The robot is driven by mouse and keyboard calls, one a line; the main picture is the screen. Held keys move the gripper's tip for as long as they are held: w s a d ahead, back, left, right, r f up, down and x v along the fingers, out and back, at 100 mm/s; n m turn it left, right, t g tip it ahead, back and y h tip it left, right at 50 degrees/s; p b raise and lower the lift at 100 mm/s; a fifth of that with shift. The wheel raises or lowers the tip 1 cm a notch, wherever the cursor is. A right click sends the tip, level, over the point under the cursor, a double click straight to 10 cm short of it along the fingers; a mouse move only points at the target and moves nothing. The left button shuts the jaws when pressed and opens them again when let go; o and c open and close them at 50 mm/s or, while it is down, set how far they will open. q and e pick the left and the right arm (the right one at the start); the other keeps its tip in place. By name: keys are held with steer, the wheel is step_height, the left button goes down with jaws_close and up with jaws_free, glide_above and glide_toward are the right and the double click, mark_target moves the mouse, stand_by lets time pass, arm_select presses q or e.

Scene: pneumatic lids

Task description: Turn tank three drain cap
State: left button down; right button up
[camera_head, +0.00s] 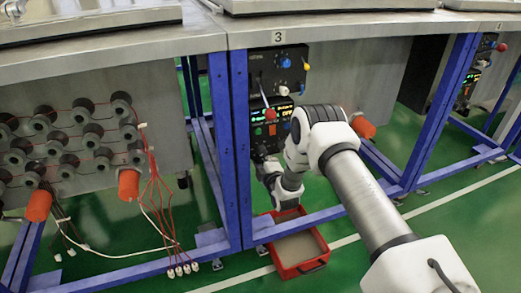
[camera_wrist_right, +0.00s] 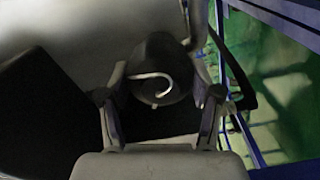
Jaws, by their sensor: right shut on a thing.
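The number 3 plate (camera_head: 278,37) marks a tank (camera_head: 345,75) in the middle of the head view. My right arm reaches under this tank, with its wrist low beside the control box; its gripper (camera_wrist_right: 160,85) is mostly hidden there. In the right wrist view, a dark round cap (camera_wrist_right: 157,68) with a pale curved hook or mark on its face sits between the two fingers. The gripper is shut on this cap. The cap cannot be made out in the head view. My left gripper is not in view.
A red tray (camera_head: 315,268) with pale contents stands on the green floor below. Blue frame legs (camera_head: 222,140) stand close to my arm. A black control panel (camera_head: 277,70) is above the wrist. Orange-capped pipes (camera_head: 128,184) and hanging red wires (camera_head: 155,190) are at left.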

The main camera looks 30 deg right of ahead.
steer(key=shift+n+p, duration=0.5)
steer(key=shift+n, duration=0.2)
steer(key=o, duration=1.1)
steer(key=shift+o, duration=0.2)
steer(key=v, duration=1.2)
steer(key=shift+f, duration=0.1)
